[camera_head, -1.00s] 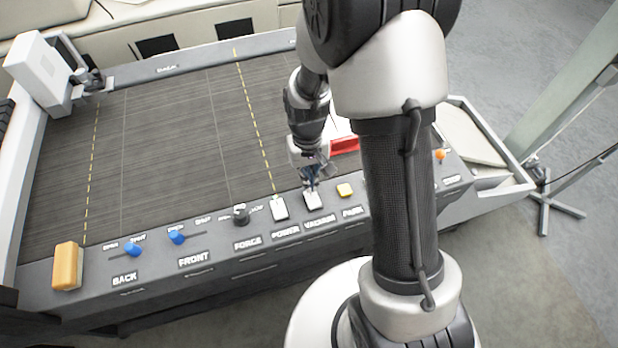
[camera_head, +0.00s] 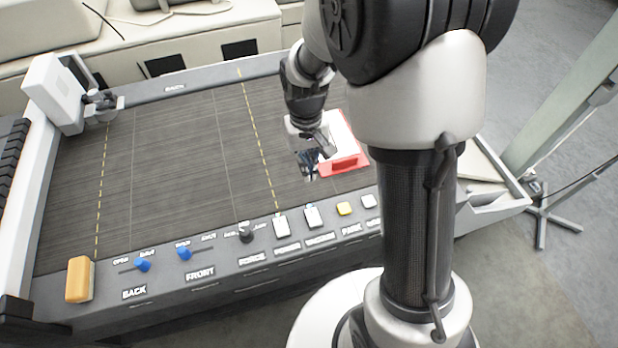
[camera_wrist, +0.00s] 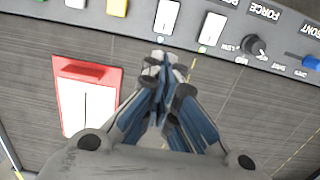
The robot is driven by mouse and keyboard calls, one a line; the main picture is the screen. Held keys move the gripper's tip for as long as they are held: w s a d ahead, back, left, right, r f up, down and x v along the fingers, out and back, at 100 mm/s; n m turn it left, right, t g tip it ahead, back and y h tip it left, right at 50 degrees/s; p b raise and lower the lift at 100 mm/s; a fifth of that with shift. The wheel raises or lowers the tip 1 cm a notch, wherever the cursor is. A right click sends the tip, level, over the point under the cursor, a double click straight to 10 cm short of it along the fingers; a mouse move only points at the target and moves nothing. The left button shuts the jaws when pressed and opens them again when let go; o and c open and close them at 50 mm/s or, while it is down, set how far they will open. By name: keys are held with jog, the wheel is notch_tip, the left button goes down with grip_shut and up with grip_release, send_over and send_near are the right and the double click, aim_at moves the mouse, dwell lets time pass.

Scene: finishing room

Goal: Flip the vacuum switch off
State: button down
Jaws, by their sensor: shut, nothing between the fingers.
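The vacuum switch (camera_head: 314,216) is a white rocker above the VACUUM label on the front control strip. It also shows in the wrist view (camera_wrist: 167,17), beyond my fingertips and uncovered. The similar white power switch (camera_head: 281,226) is on its left in the head view, and to its right in the wrist view (camera_wrist: 212,29). My gripper (camera_head: 311,174) is shut and empty over the dark bed, behind the strip and apart from the switch. The wrist view shows its closed fingers (camera_wrist: 158,62) pointing toward the strip. I cannot tell which way the vacuum rocker is tipped.
A yellow button (camera_head: 345,208) is right of the vacuum switch; a black force knob (camera_head: 245,232) and blue sliders (camera_head: 184,253) are to the left. A red-and-white piece (camera_head: 345,164) lies on the bed beside my gripper. Much of the bed (camera_head: 170,160) is clear.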

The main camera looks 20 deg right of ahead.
jog(key=shift+w+r, duration=0.15)
jog(key=shift+r, duration=0.85)
jog(key=s+r+t+b, duration=0.3)
jog(key=s+r+b, duration=0.1)
jog(key=s+r, duration=0.45)
jog(key=s+r+t+b, duration=0.1)
jog(key=s+t+b, duration=0.1)
jog(key=s, duration=0.8)
jog(key=shift+s+b, duration=0.4)
jog(key=shift+b, duration=0.45)
jog(key=shift+r, duration=0.1)
